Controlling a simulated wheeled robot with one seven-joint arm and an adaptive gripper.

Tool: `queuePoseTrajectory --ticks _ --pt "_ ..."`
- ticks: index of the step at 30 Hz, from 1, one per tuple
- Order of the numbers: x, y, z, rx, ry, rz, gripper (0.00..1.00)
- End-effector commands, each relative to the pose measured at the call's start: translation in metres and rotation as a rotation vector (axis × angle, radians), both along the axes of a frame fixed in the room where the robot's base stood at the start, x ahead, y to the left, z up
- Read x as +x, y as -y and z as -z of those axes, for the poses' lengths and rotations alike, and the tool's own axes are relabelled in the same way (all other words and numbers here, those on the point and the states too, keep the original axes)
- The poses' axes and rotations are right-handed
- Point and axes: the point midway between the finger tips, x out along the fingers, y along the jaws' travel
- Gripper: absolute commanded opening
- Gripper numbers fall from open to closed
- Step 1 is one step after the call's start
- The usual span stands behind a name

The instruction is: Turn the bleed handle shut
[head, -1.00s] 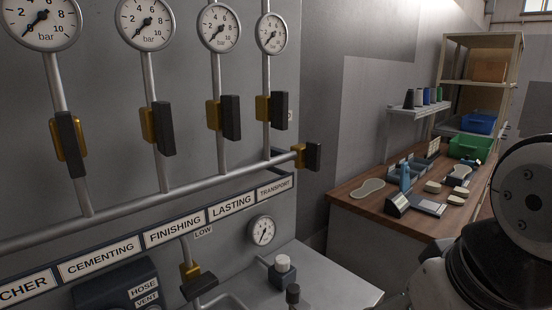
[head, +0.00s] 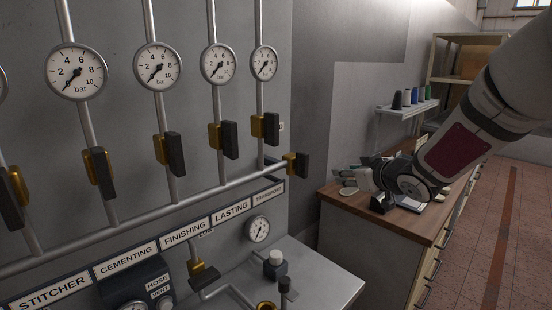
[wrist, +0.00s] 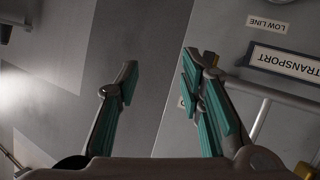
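No handle carries a readable bleed label. A brass valve with a dark block handle (head: 303,165) sits at the right end of the sloping header pipe; its handle stands upright, across the pipe. Another dark handle (head: 205,279) with a brass body sits on the lower pipe under the FINISHING and LASTING labels. My gripper (wrist: 160,76) is open and empty in the wrist view, its teal-padded fingers apart before grey wall. A bit of brass shows behind its right finger. In the head view my arm reaches in from the right, its end over the workbench, apart from the valves.
Several riser pipes carry gauges (head: 157,65) and dark-handled valves (head: 169,155). A grey cabinet top (head: 318,274) with small knobs juts out below. The wooden workbench (head: 412,222) stands right, under a spool shelf (head: 407,108). Red floor is open at far right.

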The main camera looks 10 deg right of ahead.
Motion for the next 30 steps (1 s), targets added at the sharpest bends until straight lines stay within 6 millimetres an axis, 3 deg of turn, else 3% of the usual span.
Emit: queuePoseTrajectory --ticks 4,9,17,23,30 --pt "0.003 -0.004 0.008 0.135 0.087 -0.159 0.35" --pt "-0.009 -0.010 0.010 0.292 0.182 -0.313 0.35" --pt "-0.021 -0.013 0.009 0.401 0.244 -0.407 0.35" --pt "-0.004 -0.028 0.009 0.403 0.246 -0.414 0.35" --pt "0.034 -0.056 0.009 0.401 0.246 -0.412 0.35"
